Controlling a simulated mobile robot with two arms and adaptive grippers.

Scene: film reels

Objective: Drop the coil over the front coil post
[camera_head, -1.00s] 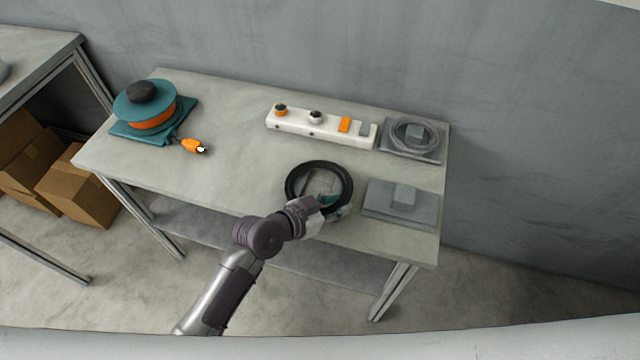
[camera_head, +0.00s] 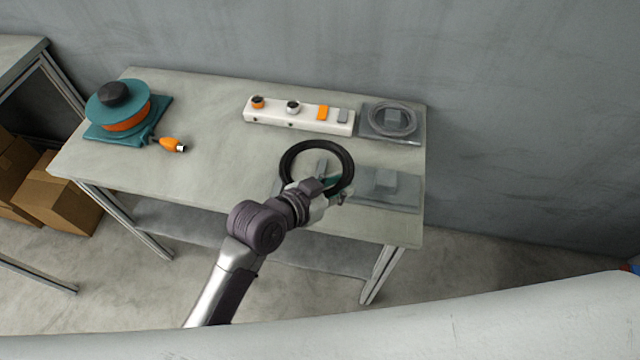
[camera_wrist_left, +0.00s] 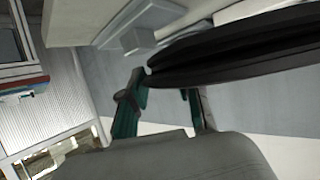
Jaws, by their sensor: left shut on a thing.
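The black coil (camera_head: 284,165) is a ring held up over the front of the table. My left gripper (camera_head: 328,187) is shut on its near right edge. In the left wrist view the coil (camera_wrist_left: 235,48) runs in from the right, by the teal fingers (camera_wrist_left: 160,102). The post also shows in the left wrist view (camera_wrist_left: 139,40). My right gripper is not in view.
A rear post base (camera_head: 412,138) carries a grey coil (camera_head: 373,117). A white power strip (camera_head: 298,118) lies left of it. A teal and orange reel (camera_head: 122,107) with an orange plug (camera_head: 172,145) stands at the far left. The middle left of the table (camera_head: 215,160) is clear.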

